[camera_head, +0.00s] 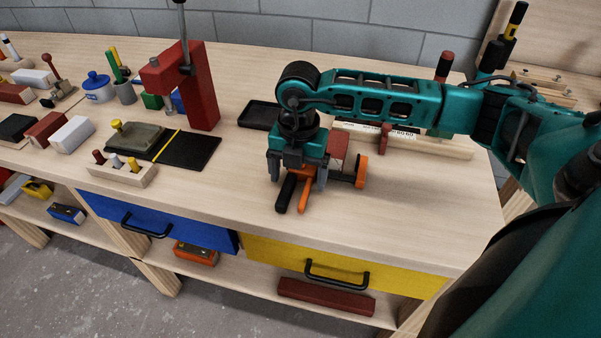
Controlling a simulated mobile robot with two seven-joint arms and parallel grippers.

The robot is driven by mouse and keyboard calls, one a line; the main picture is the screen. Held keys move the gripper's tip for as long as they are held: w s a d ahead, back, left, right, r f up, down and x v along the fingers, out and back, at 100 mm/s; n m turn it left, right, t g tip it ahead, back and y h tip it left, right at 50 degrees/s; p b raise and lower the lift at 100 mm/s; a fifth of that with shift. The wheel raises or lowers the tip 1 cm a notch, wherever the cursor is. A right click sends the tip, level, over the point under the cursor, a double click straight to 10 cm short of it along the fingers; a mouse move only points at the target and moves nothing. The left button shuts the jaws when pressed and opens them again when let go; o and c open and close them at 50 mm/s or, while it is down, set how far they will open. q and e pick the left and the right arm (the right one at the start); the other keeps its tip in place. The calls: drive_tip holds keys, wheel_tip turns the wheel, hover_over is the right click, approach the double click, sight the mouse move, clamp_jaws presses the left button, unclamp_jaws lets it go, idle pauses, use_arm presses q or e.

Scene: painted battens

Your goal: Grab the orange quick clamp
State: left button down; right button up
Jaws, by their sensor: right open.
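The orange quick clamp (361,172) lies on the wooden workbench, right of the middle. An orange jaw and a dark bar show to the right, and an orange lever (304,196) and a black handle (286,193) point toward the front edge. My right gripper (298,184) comes down over the clamp from above, its fingers open near the handle end. The gripper hides the middle of the clamp, and I cannot tell whether the fingers touch it. My left gripper is not in view.
A red press (203,88) stands on the bench to the left, near a black mat (190,149) and a wooden block with pegs (124,174). A black tray (260,115) and a long wooden batten (440,146) lie behind the gripper. The front right of the bench is clear.

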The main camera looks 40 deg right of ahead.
drive_tip(key=shift+f, duration=0.45)
